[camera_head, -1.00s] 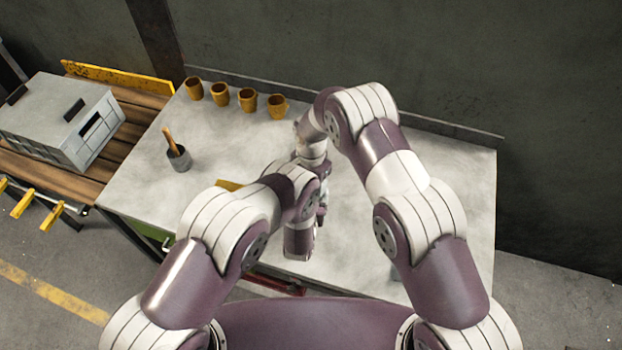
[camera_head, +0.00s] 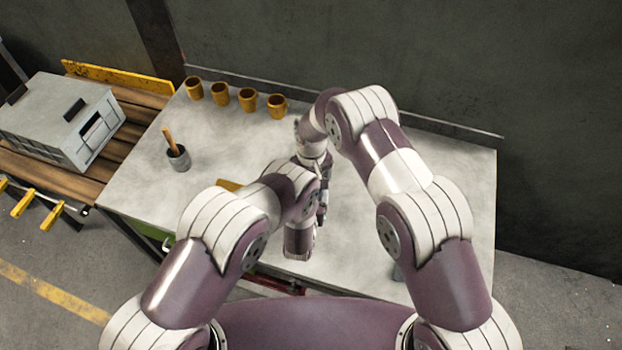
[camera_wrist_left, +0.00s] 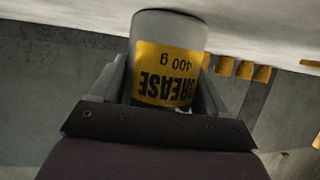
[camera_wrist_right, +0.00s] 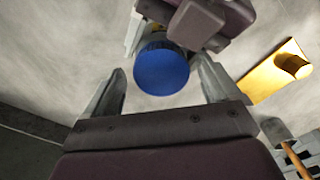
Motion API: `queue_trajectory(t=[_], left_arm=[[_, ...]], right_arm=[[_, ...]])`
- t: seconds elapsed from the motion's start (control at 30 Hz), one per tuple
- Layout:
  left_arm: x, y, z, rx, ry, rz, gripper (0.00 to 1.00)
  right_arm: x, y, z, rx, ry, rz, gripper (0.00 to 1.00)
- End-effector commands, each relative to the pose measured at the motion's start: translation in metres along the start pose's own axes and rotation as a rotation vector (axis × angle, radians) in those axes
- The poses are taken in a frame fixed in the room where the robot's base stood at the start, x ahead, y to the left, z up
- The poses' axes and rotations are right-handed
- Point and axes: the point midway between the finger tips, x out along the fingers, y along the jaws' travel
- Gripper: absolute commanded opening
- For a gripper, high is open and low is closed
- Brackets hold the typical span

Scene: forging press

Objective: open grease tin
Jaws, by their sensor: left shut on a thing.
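The grease tin (camera_wrist_left: 168,62) is a grey can with a yellow label reading GREASE 400 g, upside down in the left wrist view. My left gripper (camera_wrist_left: 165,85) is shut on its sides. The tin's blue lid (camera_wrist_right: 162,70) shows in the right wrist view. My right gripper (camera_wrist_right: 162,88) is open, with a finger on either side of the lid and visible gaps to it. In the head view my arms hide the tin and most of both grippers. I cannot tell whether the tin touches the bench.
The grey bench top (camera_head: 135,190) has several yellow cups (camera_head: 247,99) along its back. A grey pot with a wooden-handled tool (camera_head: 178,157) stands at left. A yellow piece (camera_head: 229,185) lies near my left arm. A grey crate (camera_head: 62,122) sits beyond the bench's left edge.

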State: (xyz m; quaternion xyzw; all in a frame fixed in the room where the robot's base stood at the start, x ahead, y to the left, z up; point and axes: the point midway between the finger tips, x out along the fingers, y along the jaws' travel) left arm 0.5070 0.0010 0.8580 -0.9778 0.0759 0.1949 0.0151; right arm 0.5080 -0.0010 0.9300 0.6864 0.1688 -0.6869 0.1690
Motion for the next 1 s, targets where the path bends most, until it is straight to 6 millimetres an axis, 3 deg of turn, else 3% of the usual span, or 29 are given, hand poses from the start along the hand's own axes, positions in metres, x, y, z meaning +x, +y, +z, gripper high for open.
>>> queue_trajectory(t=[0.23, 0.4, 0.67, 0.83, 1.0], left_arm=[[0.000, 0.001, -0.001, 0.000, 0.002, 0.001, 0.00], [0.000, 0.001, -0.001, 0.000, 0.002, 0.002, 0.00], [0.000, 0.001, -0.001, 0.000, 0.002, 0.002, 0.00], [0.000, 0.001, -0.001, 0.000, 0.002, 0.002, 0.00], [0.000, 0.001, -0.001, 0.000, 0.002, 0.002, 0.00]], right_arm=[[-0.004, 0.000, -0.001, 0.001, 0.002, 0.000, 0.89], [-0.033, 0.000, -0.001, 0.001, 0.004, 0.000, 0.89], [-0.056, 0.000, -0.007, 0.015, 0.019, 0.001, 0.84], [-0.074, 0.000, -0.008, 0.481, 0.022, -0.005, 0.84], [-0.081, -0.001, -0.002, 0.950, 0.008, -0.005, 0.84]])
